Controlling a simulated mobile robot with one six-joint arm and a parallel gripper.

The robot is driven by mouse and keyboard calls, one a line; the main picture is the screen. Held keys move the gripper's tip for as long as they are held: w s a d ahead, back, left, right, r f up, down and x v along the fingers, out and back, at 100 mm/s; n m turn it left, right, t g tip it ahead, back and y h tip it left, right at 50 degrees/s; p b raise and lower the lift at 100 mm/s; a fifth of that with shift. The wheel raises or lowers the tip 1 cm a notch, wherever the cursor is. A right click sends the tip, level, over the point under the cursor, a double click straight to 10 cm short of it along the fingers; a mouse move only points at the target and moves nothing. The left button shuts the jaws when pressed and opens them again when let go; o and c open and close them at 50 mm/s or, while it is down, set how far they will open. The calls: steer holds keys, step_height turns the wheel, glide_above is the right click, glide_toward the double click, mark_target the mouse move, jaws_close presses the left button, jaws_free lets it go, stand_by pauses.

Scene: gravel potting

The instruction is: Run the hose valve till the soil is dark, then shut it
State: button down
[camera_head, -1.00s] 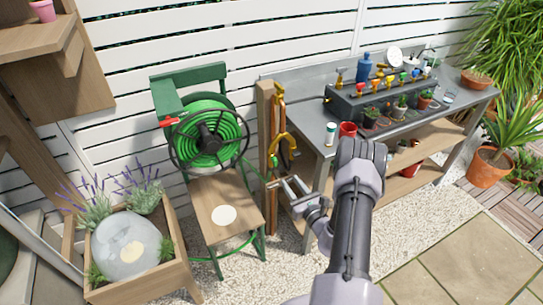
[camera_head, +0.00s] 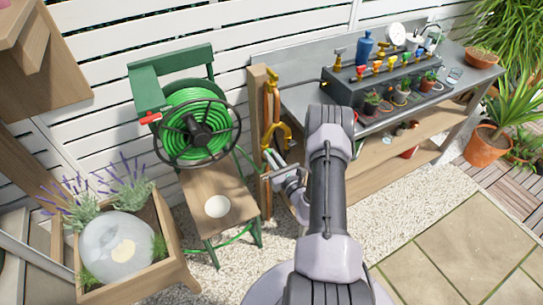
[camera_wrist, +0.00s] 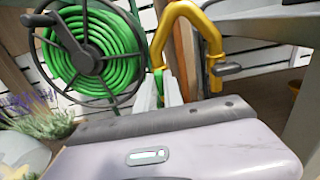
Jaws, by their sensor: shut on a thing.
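My gripper (camera_head: 273,161) is at the wooden post beside the hose reel. The green hose (camera_head: 187,112) is coiled on the reel. The pots' soil is too small to judge for wetness.
The wooden post (camera_head: 256,105) stands close to my gripper. The grey bench (camera_head: 297,98) is to the right, with a blue bottle (camera_head: 364,48). A wooden-topped stool (camera_head: 215,184) and a lavender planter (camera_head: 165,268) are to the left. Gravel (camera_head: 425,205) lies open at the right.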

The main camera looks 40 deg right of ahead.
stand_by(0.4)
steer(key=m, duration=0.6)
steer(key=m+p, duration=0.1)
steer(key=m, duration=1)
steer(key=shift+d+m+p, duration=0.25)
steer(key=shift+m+p, duration=0.05)
steer(key=shift+p, duration=0.1)
stand_by(0.4)
steer(key=c, duration=1.5)
jaws_free()
steer(key=shift+o, duration=0.2)
steer(key=p+v, duration=0.4)
steer(key=v, duration=1.3)
steer(key=shift+s+f, duration=0.2)
